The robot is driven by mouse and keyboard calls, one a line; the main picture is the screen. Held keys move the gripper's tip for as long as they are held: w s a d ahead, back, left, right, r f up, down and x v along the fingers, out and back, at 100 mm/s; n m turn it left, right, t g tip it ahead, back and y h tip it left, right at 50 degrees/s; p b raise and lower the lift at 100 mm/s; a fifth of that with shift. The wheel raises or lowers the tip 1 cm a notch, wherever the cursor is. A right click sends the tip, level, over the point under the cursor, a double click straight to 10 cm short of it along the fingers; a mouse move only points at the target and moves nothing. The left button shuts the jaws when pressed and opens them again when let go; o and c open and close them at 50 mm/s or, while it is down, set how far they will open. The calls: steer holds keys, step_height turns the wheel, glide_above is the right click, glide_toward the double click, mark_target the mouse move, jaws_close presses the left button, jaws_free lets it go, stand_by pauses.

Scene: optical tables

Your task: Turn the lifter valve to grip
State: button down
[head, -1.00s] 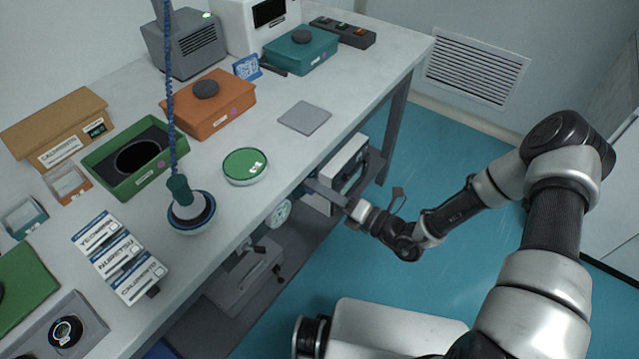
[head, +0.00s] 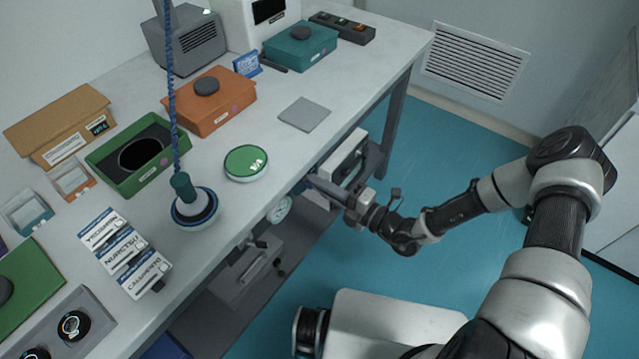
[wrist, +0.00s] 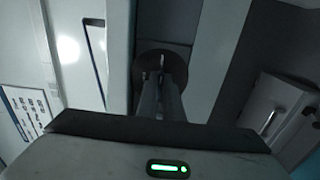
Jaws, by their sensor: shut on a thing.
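In the head view my gripper (head: 312,182) is at the table's front edge, and the valve is hidden there. The vacuum lifter (head: 192,207), a cup on a blue coiled hose, rests on the table. A round gauge (head: 279,210) sits below the table edge, left of my gripper.
The table (head: 270,130) carries an orange box (head: 222,118), a green open box (head: 110,165), a green-topped disc (head: 246,163) and a grey plate (head: 304,114). Equipment stands on the shelf below, near my gripper. The blue floor (head: 440,150) right of the table is mostly clear.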

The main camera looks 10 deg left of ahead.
steer(key=c, duration=1.9)
jaws_free()
steer(key=v, duration=1.7)
steer(key=shift+s+d+p, duration=0.2)
steer(key=shift+d+p, duration=0.05)
steer(key=shift+p, duration=0.05)
